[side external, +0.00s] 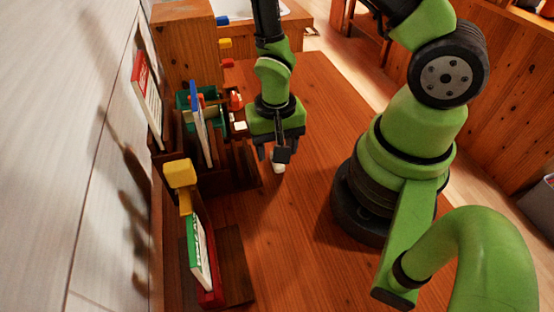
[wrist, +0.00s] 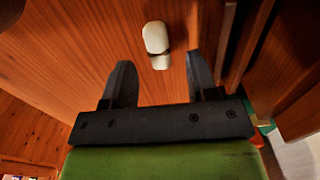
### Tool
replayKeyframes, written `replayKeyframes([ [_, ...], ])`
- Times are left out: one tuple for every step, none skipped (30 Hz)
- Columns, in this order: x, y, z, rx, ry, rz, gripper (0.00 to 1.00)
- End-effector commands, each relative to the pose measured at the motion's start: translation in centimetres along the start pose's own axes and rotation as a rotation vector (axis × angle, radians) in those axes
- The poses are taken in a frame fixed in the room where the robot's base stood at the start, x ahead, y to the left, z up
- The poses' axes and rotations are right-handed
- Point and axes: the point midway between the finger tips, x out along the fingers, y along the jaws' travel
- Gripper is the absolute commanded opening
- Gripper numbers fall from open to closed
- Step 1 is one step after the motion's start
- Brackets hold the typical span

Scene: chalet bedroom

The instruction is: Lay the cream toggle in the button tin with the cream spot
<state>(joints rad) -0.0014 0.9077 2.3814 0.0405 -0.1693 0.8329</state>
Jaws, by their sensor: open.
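The cream toggle (wrist: 155,38) is a short, pale, rounded peg with a dark band around it, lying on the wooden table. In the side view the toggle (side external: 279,168) shows just below my gripper (side external: 277,152), which points down. In the wrist view my gripper (wrist: 160,75) is open and empty.
Wooden racks with upright books (side external: 148,100) line the wall on the left. A yellow block (side external: 180,173) stands out at the nearer rack. Green containers (side external: 186,99) sit behind the books. The table (side external: 300,235) is clear between the racks and my base.

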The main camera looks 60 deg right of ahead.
Motion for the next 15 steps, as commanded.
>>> replayKeyframes([
  [0.6,0.0,0.1,0.000,-0.003,0.003,0.53],
  [0.9,0.0,0.1,-0.001,-0.003,0.003,0.53],
  [1.2,0.0,0.1,0.000,-0.003,0.002,0.53],
  [1.3,0.0,0.1,0.000,-0.003,0.002,0.53],
  [1.5,0.0,0.1,0.000,-0.003,0.002,0.53],
  [1.6,0.0,0.1,0.000,-0.002,0.001,0.53],
  [1.6,0.0,0.1,0.000,-0.002,0.000,0.53],
  [1.6,0.0,0.0,0.000,-0.001,0.000,0.53],
  [1.6,0.0,0.0,0.000,-0.001,0.000,0.53],
  [1.6,0.0,0.0,0.000,-0.001,0.000,0.53],
  [1.6,0.0,0.0,0.000,-0.001,0.000,0.53],
  [1.6,0.0,0.0,0.000,-0.001,0.000,0.53],
  [1.6,0.0,0.0,0.000,-0.001,0.000,0.53],
  [1.6,0.0,0.0,0.000,-0.001,0.000,0.46],
  [1.6,0.0,0.0,0.000,-0.001,0.000,0.37],
])
